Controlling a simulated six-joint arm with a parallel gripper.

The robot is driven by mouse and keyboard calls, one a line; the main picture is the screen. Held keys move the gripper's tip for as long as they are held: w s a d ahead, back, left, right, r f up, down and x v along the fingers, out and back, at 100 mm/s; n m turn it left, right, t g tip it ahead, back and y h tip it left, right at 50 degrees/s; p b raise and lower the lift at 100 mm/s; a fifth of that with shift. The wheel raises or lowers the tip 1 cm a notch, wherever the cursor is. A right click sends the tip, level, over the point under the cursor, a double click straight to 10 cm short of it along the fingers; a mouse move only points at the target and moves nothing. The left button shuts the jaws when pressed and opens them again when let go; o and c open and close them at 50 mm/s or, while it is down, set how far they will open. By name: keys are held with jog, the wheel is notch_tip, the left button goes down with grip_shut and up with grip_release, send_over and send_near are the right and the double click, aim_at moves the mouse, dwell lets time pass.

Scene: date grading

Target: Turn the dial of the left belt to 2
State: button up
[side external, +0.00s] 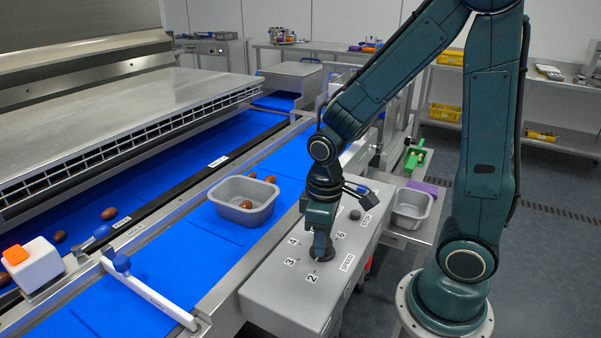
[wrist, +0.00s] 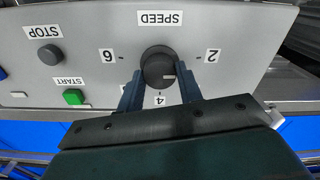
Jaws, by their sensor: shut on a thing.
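The dark round speed dial (wrist: 156,66) sits on the grey control box (wrist: 250,20), ringed by printed numbers. In the wrist view, its small white mark points down and right, between the 2 (wrist: 212,55) and the 4 (wrist: 160,100). The 3 is hidden there behind a finger, but the side view shows a 3 (side external: 291,262) between the 4 and the 2. My gripper (wrist: 160,80) is shut on the dial, one finger on each side. In the side view, my gripper (side external: 322,254) points down onto the box and hides most of the dial.
A grey STOP button (wrist: 48,54) and a green START button (wrist: 73,97) are on the same box. A grey tray (side external: 245,214) with a date in it stands on the blue belt beside the box. Another tray (side external: 410,208) stands behind the box.

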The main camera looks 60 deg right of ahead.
jog(key=shift+n, duration=0.8)
jog(key=o, duration=1)
jog(key=shift+r, duration=0.15)
jog(key=shift+r, duration=6.8)
